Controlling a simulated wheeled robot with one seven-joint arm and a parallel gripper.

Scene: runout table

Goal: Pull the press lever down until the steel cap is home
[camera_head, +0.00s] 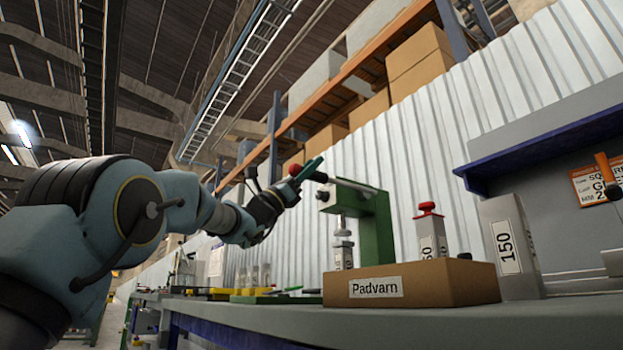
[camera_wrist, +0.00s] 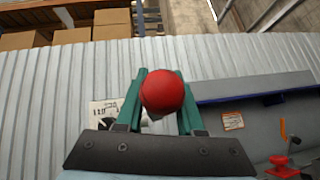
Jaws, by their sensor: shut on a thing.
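The press (camera_head: 380,228) has a green frame and stands behind a cardboard box in the head view. Its lever (camera_head: 350,184) is a grey rod running left from the press top, close to level and slightly raised at its left end. My gripper (camera_head: 306,170) is at that left end, by the red ball knob (camera_head: 295,169). In the wrist view the red knob (camera_wrist: 162,90) sits between the two green fingers of my gripper (camera_wrist: 160,76), which are shut on it. A steel piece (camera_head: 343,245) shows under the press head. The box hides the press's foot, and I cannot make out the cap's seating.
The cardboard box (camera_head: 440,284) labelled Padvarn stands at the front of the grey bench (camera_head: 450,318). Grey blocks marked 150 (camera_head: 512,245) and a red-topped piece (camera_head: 430,232) stand right of the press. A blue-edged shelf (camera_head: 545,150) overhangs the right side.

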